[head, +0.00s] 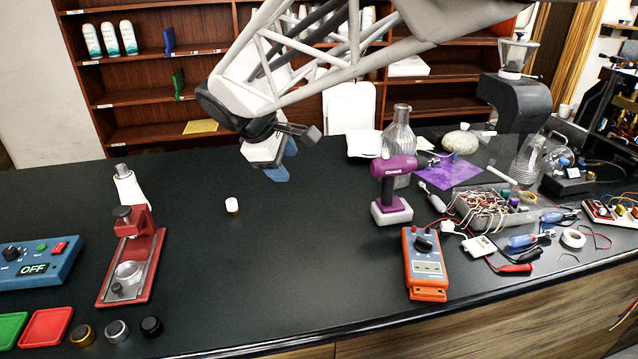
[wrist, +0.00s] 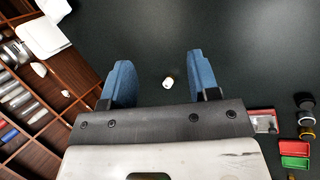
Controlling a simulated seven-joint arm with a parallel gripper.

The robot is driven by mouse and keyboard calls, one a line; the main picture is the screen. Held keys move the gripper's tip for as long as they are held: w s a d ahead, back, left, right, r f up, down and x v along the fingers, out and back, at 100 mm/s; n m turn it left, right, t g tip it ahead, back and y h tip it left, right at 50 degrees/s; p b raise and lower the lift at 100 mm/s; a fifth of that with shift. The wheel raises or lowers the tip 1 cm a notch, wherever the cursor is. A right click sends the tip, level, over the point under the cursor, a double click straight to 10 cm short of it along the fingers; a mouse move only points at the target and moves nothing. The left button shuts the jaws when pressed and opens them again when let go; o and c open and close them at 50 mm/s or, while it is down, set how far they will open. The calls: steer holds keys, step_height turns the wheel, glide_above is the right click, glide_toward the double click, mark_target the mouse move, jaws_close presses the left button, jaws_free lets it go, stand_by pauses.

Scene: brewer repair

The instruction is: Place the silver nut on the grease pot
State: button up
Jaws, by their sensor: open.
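The silver nut (head: 116,331) sits near the front left edge of the bench, between a brass nut (head: 82,335) and a black nut (head: 151,326). It also shows small at the right edge of the wrist view (wrist: 307,118). A small white pot with a brownish base (head: 232,205), which looks like the grease pot, stands alone on the bench. In the wrist view the pot (wrist: 168,83) appears between my fingers, some way beyond them. My gripper (head: 283,160) is open and empty, with blue fingertips, above the bench, behind and right of the pot.
A red press stand (head: 145,255) stands behind the nuts, with a blue switch box (head: 35,262) and red (head: 46,327) and green (head: 10,328) trays at left. A purple driver (head: 392,190) and orange meter (head: 425,265) stand right. The bench's middle is clear.

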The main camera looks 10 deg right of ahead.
steer(key=s+d+f+m+y, duration=0.1)
steer(key=s+d+m, duration=0.3)
steer(key=s, duration=0.4)
steer(key=s+d+f+m+y, duration=0.2)
steer(key=s+d+f+m, duration=0.1)
steer(key=s, duration=0.5)
steer(key=s+d+f+m+y, duration=0.1)
steer(key=s+d+f+m, duration=0.1)
steer(key=s+d+m, duration=0.3)
steer(key=s, duration=0.4)
steer(key=shift+f+m+g+y, duration=0.3)
